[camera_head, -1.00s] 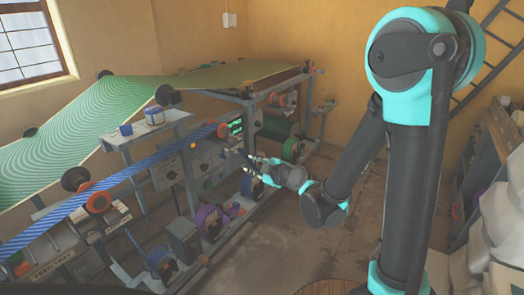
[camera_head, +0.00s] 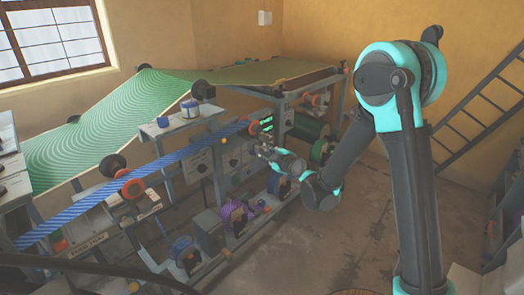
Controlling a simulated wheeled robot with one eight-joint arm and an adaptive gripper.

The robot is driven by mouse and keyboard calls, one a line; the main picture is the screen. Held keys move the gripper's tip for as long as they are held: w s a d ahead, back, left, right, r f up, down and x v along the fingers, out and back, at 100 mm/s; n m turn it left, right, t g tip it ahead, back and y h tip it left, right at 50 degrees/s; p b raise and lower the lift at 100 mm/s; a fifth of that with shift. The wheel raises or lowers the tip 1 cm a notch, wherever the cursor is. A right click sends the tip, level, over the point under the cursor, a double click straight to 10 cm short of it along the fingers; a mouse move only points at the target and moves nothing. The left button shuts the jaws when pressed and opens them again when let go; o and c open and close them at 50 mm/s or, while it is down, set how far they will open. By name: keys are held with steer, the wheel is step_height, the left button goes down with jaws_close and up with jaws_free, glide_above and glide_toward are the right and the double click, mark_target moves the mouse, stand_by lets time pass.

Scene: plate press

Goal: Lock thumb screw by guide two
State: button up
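My gripper (camera_head: 264,151) is in front of the press frame, just below a small green-lit display (camera_head: 266,124). Its fingers are small and blend into the machine parts behind, so I cannot tell how far apart they are or whether they touch anything. The press (camera_head: 205,165) carries a blue striped web (camera_head: 165,165) rising to the right past rollers with orange ends. I cannot make out which knob is the thumb screw or which part is guide two.
A green patterned sheet (camera_head: 105,125) slopes across the left of the press. Dark and purple spools (camera_head: 233,216) sit low on the frame. Bare floor (camera_head: 300,245) lies in front. A ladder-like rail (camera_head: 478,130) stands at the right wall.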

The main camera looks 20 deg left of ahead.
mark_target(261, 149)
steer(key=shift+x, duration=2)
jaws_close()
